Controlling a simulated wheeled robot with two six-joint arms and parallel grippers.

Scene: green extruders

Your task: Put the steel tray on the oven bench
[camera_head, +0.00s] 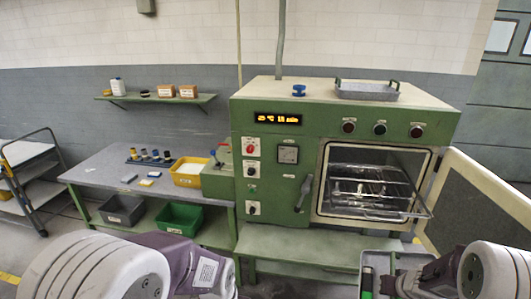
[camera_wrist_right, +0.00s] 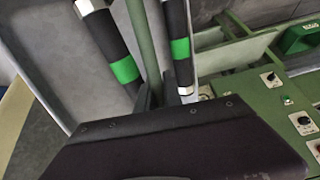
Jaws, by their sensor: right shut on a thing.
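A shallow grey steel tray (camera_head: 366,91) with green end handles rests on top of the green oven, toward the right. Below the oven is a green bench (camera_head: 320,240) with a clear front strip. My right gripper (camera_head: 385,280) is at the lower right, in front of the bench and well below the tray. Its dark, green-banded fingers (camera_wrist_right: 155,50) show in the right wrist view.
The oven door (camera_head: 475,200) stands open to the right. A wire rack (camera_head: 370,190) with metal pieces extends from the oven. A side table (camera_head: 125,175) holds a yellow bin (camera_head: 188,178); a green bin (camera_head: 180,219) sits underneath. A blue knob (camera_head: 299,91) stands on the oven top.

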